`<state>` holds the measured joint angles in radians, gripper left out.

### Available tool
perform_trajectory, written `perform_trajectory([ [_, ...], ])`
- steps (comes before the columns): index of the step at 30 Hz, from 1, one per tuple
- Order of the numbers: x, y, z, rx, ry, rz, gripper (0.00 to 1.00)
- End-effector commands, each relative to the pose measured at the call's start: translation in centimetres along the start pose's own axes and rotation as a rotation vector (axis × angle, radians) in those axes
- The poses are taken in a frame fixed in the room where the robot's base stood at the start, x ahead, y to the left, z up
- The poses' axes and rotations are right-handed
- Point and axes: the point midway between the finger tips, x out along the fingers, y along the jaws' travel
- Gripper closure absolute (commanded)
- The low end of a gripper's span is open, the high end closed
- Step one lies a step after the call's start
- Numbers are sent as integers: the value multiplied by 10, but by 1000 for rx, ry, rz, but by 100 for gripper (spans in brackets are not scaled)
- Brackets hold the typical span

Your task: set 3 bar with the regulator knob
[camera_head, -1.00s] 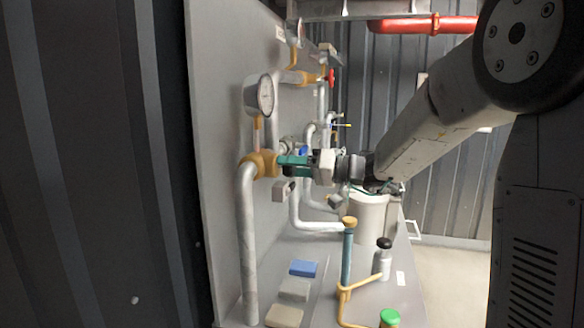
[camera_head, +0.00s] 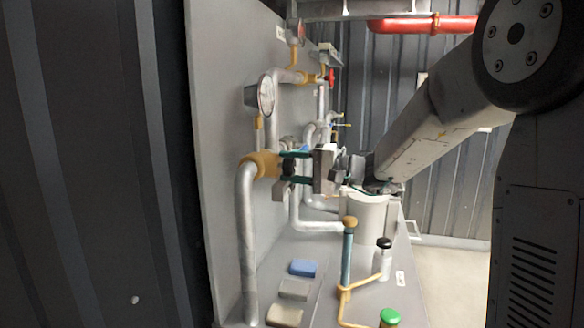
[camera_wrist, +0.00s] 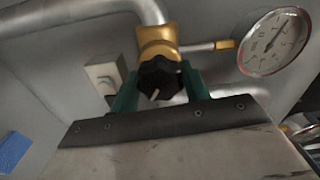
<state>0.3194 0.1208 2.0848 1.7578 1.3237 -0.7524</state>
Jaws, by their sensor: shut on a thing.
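The regulator knob (camera_wrist: 160,78) is black and lobed, with a pale mark on its face, on a brass body (camera_wrist: 156,38). The brass body also shows in the head view (camera_head: 262,164). My gripper (camera_wrist: 160,92) has its green fingers on both sides of the knob and is shut on it. In the head view my gripper (camera_head: 288,168) reaches the knob from the right. The round pressure gauge (camera_wrist: 274,42) is at the upper right of the wrist view and above the regulator in the head view (camera_head: 266,95). Its reading is too small to tell.
A grey box (camera_wrist: 104,76) on the panel sits close left of the fingers. Pipes run along the panel. On the bench below are a blue block (camera_head: 303,268), a blue upright post with an orange top (camera_head: 347,250), a bottle (camera_head: 383,260) and a white bucket (camera_head: 368,218).

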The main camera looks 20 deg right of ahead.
Motion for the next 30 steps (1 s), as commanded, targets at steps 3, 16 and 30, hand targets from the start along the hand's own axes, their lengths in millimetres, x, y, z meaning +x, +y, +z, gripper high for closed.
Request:
perform_trajectory([
  [3,0,1,0,110,1,1,77],
  [16,0,2,0,518,1,1,77],
  [30,0,2,0,877,2,1,77],
])
